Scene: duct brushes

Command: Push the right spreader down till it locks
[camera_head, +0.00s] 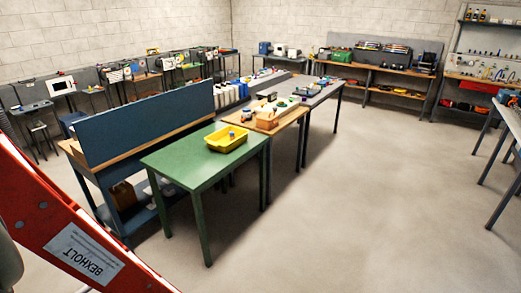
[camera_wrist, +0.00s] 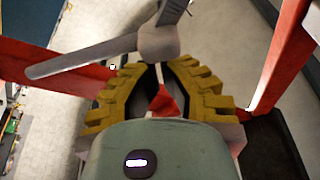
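In the wrist view the grey spreader (camera_wrist: 85,58) has two bars that meet at a round joint (camera_wrist: 158,42). One bar runs left and the other up, so it is bent, not straight. My gripper (camera_wrist: 157,68) has yellow toothed fingers whose tips come close together just in front of the joint, with nothing seen held. I cannot tell whether the tips touch the joint. Red ladder rails show at the left and right (camera_wrist: 288,55). In the head view a red ladder rail (camera_head: 45,205) with a BEXHOLT label fills the lower left; the spreader and gripper are not seen there.
A green table (camera_head: 185,160) with a yellow tray (camera_head: 227,146) stands near the ladder. A blue-panelled workbench (camera_head: 140,125) is beside it. Further benches line the walls. The floor (camera_head: 350,205) at the centre right is clear.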

